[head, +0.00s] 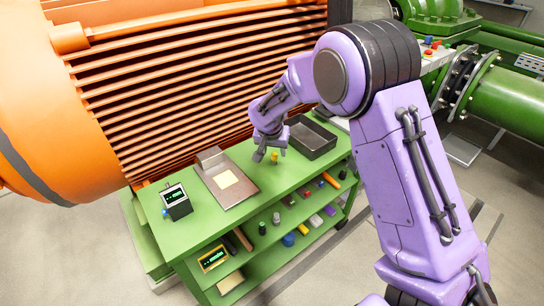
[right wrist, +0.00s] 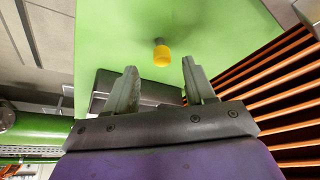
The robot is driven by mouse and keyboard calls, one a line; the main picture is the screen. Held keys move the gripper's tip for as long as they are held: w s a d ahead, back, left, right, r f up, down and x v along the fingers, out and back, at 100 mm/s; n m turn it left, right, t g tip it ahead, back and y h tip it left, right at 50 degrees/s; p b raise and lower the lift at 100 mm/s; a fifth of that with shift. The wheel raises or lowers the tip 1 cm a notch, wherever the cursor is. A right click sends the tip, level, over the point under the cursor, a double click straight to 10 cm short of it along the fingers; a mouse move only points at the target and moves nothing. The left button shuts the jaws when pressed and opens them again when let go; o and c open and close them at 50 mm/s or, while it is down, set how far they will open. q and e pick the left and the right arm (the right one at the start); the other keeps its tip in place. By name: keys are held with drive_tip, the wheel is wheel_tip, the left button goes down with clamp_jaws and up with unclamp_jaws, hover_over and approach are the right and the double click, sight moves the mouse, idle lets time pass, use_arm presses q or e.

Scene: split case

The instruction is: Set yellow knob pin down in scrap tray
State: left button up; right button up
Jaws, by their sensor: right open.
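The yellow knob pin (head: 274,157) stands on the green bench top, just beside my right gripper's fingers. In the right wrist view the yellow knob (right wrist: 161,56) shows beyond and between the fingertips, on a short grey stem, apart from both fingers. My right gripper (head: 266,148) is open and empty, low over the bench; its two spread fingers also show in the right wrist view (right wrist: 160,78). A dark, deep-walled tray (head: 318,153), which looks like the scrap tray, stands on the bench to the right of the pin. My left gripper is not in view.
A shallow metal tray (head: 242,196) with a pale yellow pad lies left of the pin. A small dark meter (head: 176,203) stands at the bench's left end. The shelf below holds several coloured parts. The orange finned motor (head: 200,75) rises close behind the bench (head: 205,230).

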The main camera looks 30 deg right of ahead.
sight(274, 155)
drive_tip(key=x, duration=0.6)
drive_tip(key=shift+w, duration=0.1)
drive_tip(key=shift+r, duration=0.1)
clamp_jaws()
